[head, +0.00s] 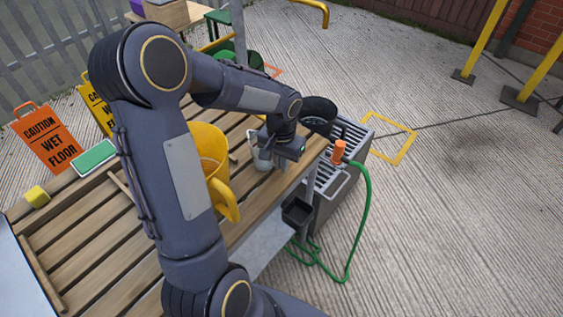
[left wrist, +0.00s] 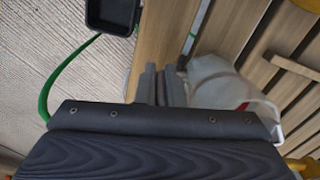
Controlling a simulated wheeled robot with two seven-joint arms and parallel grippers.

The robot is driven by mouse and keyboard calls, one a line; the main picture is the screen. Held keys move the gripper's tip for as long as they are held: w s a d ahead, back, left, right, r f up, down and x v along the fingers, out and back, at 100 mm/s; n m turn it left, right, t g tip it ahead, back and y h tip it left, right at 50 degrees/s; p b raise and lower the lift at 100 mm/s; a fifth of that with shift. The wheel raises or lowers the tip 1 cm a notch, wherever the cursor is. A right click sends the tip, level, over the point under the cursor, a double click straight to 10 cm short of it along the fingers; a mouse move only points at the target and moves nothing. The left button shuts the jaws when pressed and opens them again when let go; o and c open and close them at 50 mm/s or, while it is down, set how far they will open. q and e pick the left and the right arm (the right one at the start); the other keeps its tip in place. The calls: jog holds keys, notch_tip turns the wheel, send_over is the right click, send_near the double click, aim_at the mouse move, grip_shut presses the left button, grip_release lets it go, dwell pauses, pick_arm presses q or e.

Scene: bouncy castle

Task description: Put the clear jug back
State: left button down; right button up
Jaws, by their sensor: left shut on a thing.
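The clear jug (head: 260,152) is at the right part of the wooden slatted table (head: 85,240), partly hidden behind my left gripper. It also shows in the left wrist view (left wrist: 222,82), pale and see-through, right beside the fingers. My left gripper (head: 283,163) is shut on the clear jug, near the table's right edge; its fingers show close together in the left wrist view (left wrist: 165,86). I cannot tell whether the jug's base touches the slats. My right gripper is not in view.
A yellow jug (head: 212,143) stands left of the clear jug, partly behind my arm. A grey grated unit (head: 352,135) with an orange-ended green hose (head: 368,215) and a small black bin (head: 297,212) are beside the table's right edge.

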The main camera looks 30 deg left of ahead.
pick_arm(q)
jog(key=shift+f, duration=0.2)
jog(key=c, duration=1.5)
grip_release()
jog(key=shift+r, duration=0.1)
jog(key=shift+c, duration=0.2)
jog(key=shift+r, duration=0.15)
notch_tip(320, 180, up, 12)
jog(key=shift+f+p, duration=0.1)
jog(key=shift+p, duration=0.6)
jog(key=s+d+t+h, duration=0.2)
jog(key=s+d, duration=0.3)
jog(key=s, duration=0.4)
jog(key=s+d+r+t+h, duration=0.1)
jog(key=s+d+t, duration=0.2)
jog(key=s, duration=0.6)
jog(key=shift+s+d+r+t+h, duration=0.2)
jog(key=shift+d+t+h, duration=0.15)
jog(key=shift+d, duration=0.55)
jog(key=shift+n, duration=0.3)
